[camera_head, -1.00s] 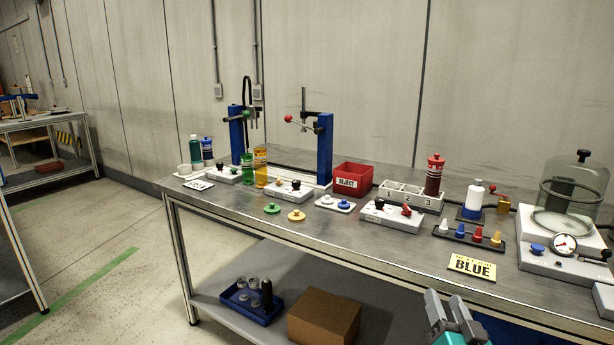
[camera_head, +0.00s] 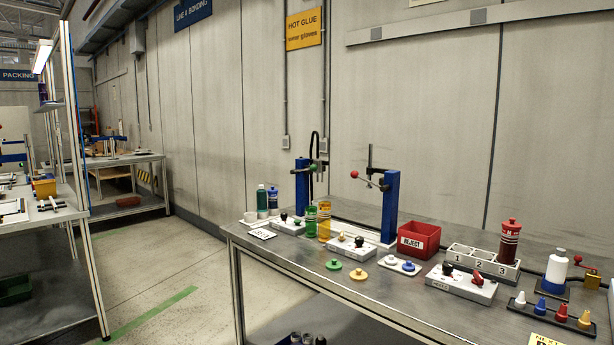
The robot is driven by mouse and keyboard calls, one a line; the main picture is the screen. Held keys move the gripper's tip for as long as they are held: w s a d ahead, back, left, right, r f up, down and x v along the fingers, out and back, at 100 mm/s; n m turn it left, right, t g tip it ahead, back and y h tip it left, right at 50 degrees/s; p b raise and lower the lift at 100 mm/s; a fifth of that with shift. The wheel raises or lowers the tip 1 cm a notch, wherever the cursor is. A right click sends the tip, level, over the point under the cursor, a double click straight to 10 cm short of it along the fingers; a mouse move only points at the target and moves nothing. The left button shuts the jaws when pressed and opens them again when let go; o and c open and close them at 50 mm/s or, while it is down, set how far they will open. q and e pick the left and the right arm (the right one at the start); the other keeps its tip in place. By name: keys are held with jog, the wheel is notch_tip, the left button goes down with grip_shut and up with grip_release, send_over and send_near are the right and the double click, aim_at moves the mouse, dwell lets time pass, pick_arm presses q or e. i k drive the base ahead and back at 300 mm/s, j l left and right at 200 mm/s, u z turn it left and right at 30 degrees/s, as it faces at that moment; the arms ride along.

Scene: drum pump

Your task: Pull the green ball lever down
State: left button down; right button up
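The green ball lever (camera_head: 313,168) is on the left blue press post (camera_head: 302,188) at the back of the metal workbench. Its small green ball sits near the top of the post. A second blue post (camera_head: 390,207) to its right carries a lever with a red ball (camera_head: 355,174). Neither of my grippers shows in this view.
The bench (camera_head: 345,287) holds green and yellow bottles (camera_head: 323,220), white control boxes (camera_head: 351,246), green and yellow discs (camera_head: 358,274), a red reject bin (camera_head: 418,239) and a numbered rack (camera_head: 480,263). Open floor (camera_head: 170,270) lies left of the bench.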

aim_at(313, 168)
jog(key=i+j+z, duration=0.1)
jog(key=z, duration=0.25)
jog(key=i+j+z, duration=0.15)
jog(key=z, duration=0.25)
jog(key=i+j+z, duration=0.1)
jog(key=z, duration=0.25)
jog(key=i+j+z, duration=0.1)
jog(key=j, duration=0.2)
jog(key=i+j+z, duration=0.15)
jog(key=j, duration=0.15)
jog(key=j+z, duration=0.1)
jog(key=j, duration=0.25)
jog(key=i+j, duration=0.1)
jog(key=j, duration=0.3)
jog(key=i+j, duration=0.15)
jog(key=j, duration=0.25)
jog(key=i+j, duration=0.1)
jog(key=j, duration=0.3)
jog(key=i+j+z, duration=0.1)
jog(key=j, duration=0.3)
